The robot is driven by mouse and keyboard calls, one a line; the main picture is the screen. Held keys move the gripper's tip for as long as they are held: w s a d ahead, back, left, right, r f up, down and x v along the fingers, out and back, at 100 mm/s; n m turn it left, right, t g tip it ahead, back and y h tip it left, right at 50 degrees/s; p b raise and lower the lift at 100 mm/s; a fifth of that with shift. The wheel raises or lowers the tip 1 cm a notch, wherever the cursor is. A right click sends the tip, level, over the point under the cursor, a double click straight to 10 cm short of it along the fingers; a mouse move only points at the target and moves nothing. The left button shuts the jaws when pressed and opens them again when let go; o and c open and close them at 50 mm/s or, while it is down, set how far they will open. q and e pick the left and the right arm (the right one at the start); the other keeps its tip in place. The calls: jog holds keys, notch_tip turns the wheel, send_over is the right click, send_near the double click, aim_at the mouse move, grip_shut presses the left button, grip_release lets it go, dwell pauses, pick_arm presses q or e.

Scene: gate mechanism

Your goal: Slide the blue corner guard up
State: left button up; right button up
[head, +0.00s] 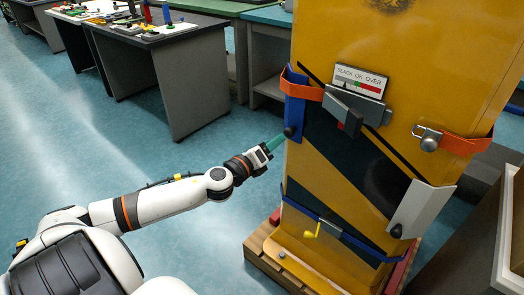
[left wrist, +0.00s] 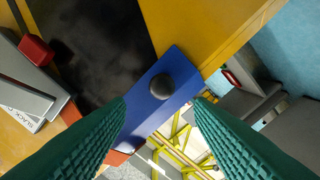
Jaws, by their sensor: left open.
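The blue corner guard (head: 295,108) sits on the left edge of a tall yellow cabinet-like block (head: 400,45), with an orange strap (head: 304,90) across its upper part. A dark round knob (head: 290,131) stands out from the guard's lower part. My left gripper (head: 280,140) is at the knob, coming from the lower left. In the left wrist view the guard (left wrist: 178,65) and knob (left wrist: 162,86) lie ahead, between the two spread green fingers (left wrist: 159,104). The fingers are open; I cannot tell whether they reach the knob. My right gripper is not in view.
Floor to the left is clear up to workbenches (head: 165,75).

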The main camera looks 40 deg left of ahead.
pick_arm(q)
jog(key=s, duration=0.4)
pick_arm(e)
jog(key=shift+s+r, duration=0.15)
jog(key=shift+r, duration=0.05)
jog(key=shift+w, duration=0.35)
